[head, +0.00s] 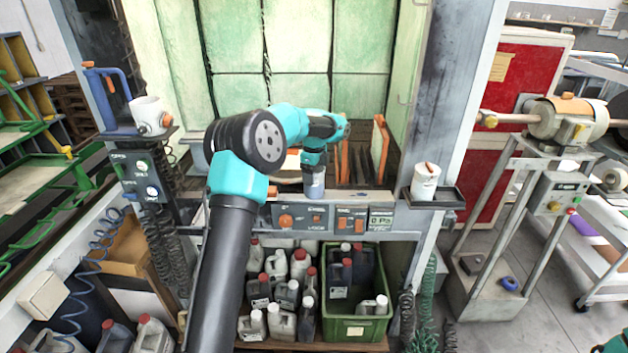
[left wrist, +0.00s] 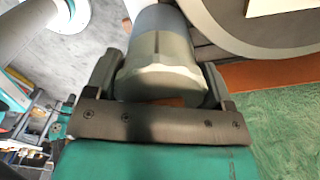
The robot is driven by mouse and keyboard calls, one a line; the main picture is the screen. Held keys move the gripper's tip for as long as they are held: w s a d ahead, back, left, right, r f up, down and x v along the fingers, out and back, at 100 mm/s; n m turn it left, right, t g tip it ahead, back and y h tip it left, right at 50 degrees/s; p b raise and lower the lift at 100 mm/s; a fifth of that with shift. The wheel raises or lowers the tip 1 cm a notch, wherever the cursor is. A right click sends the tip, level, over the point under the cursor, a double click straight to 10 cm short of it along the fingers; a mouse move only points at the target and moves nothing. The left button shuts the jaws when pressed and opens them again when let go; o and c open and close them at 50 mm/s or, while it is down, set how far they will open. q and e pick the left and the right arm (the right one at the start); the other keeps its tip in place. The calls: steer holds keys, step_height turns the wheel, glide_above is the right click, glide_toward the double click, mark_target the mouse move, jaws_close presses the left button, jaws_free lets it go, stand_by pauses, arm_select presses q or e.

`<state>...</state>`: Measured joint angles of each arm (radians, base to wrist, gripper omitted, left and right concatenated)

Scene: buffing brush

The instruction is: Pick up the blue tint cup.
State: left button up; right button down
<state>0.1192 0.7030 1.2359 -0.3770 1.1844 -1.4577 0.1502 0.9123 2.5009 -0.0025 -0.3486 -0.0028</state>
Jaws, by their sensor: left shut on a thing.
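My left gripper (head: 314,168) points down at the ledge of the booth and is shut on a small cup. The blue tint cup (head: 314,187) shows below the fingers, grey-blue, at the back edge of the control panel. In the left wrist view the cup (left wrist: 160,60) sits between the two dark fingers, its near end pale grey and faceted and its far part bluish. Whether the cup still touches the ledge cannot be told. My right gripper is out of view; only a bit of teal shows at the lower right corner.
A white mug (head: 148,114) stands on a shelf at left, and a white cup (head: 425,181) stands on a small tray (head: 447,199) at right. Orange-edged panels (head: 379,150) stand in the booth behind the gripper. A green crate (head: 357,328) and several bottles are below.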

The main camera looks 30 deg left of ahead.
arm_select(q)
steer(key=shift+r, duration=0.1)
steer(key=shift+r, duration=1.65)
steer(key=shift+s+d+r, duration=0.1)
steer(key=shift+s+d, duration=0.05)
steer(key=shift+s, duration=0.05)
steer(key=s+d+r, duration=0.1)
steer(key=s+d, duration=0.7)
steer(key=s, duration=0.5)
steer(key=shift+s+r, duration=0.15)
steer(key=shift+d, duration=0.1)
steer(key=w+d+f+n, duration=0.3)
steer(key=d+f+n, duration=0.1)
steer(key=f, duration=0.6)
steer(key=w+d+f+n, duration=0.2)
steer(key=d+f+n, duration=0.3)
steer(key=f, duration=0.5)
steer(key=w+d+f+n, duration=0.3)
steer(key=d+f+n, duration=0.2)
steer(key=f+n, duration=0.3)
step_height(320, 180, down, 2)
steer(key=shift+w+d+f, duration=0.1)
steer(key=shift+w+d, duration=0.15)
steer(key=shift+w, duration=0.1)
